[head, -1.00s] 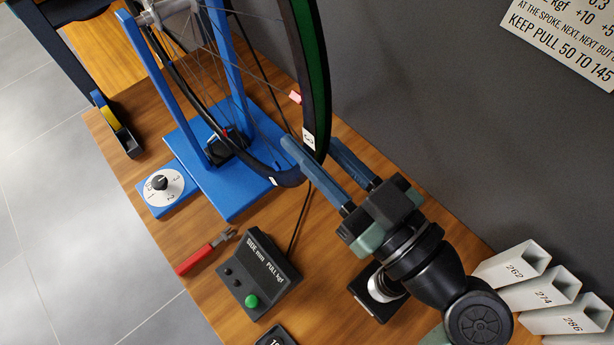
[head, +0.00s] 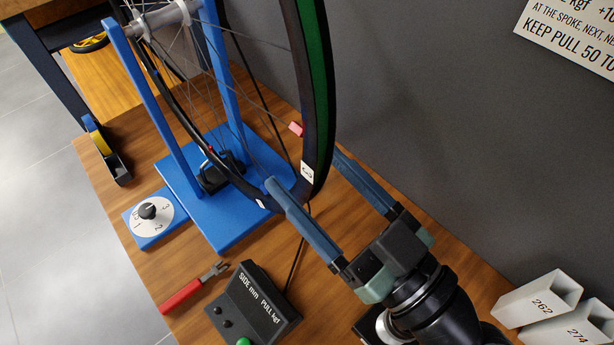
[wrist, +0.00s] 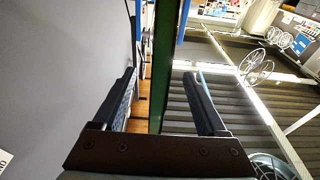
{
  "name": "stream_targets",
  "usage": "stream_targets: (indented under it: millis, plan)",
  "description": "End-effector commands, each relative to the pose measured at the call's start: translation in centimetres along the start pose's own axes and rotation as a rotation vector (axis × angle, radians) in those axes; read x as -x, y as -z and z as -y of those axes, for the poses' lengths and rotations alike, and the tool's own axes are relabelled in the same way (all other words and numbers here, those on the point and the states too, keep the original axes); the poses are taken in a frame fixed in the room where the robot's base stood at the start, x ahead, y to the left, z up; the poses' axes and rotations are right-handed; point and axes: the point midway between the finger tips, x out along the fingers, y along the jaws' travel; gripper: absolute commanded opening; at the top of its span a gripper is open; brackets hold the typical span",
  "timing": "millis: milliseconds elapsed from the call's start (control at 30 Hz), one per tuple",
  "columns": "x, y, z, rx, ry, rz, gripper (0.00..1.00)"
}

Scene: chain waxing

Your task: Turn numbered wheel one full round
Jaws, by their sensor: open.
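The numbered wheel (head: 317,75) stands upright in a blue truing stand (head: 232,213). It has a dark tyre with a green side, and its top is cut off in the head view. A white tag reading 3 (head: 307,172) is low on the tyre, and a pink marker (head: 296,129) is just above it. My gripper (head: 304,168) is open at the lower right of the wheel, with one blue finger on each side of the tyre. In the wrist view the green tyre edge (wrist: 172,65) runs between the fingers. I cannot tell whether either finger touches it.
A dial (head: 152,217), a red-handled tool (head: 190,290) and a dark gauge box (head: 254,302) lie on the wooden bench (head: 140,182). Pale numbered tubes (head: 540,297) are at lower right. A grey wall (head: 430,90) stands close behind the wheel.

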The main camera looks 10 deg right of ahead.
Motion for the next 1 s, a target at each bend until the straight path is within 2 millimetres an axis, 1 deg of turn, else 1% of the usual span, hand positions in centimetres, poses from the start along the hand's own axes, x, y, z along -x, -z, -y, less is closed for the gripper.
stream_targets:
  millis: [33, 67, 300, 433, 567, 1000]
  plan:
    - [1.2, -0.6, -0.2, 0.003, -0.008, 0.002, 0.75]
    - [1.8, -0.6, -0.1, 0.003, -0.007, 0.002, 0.75]
    - [6.6, -0.4, -0.2, 0.003, -0.009, 0.002, 0.75]
    - [8.5, -0.2, -0.1, 0.002, -0.006, 0.001, 0.75]
    - [9.2, -0.1, 0.0, 0.002, -0.003, 0.001, 0.75]
    - [9.1, -0.1, 0.0, 0.001, -0.002, 0.001, 0.75]
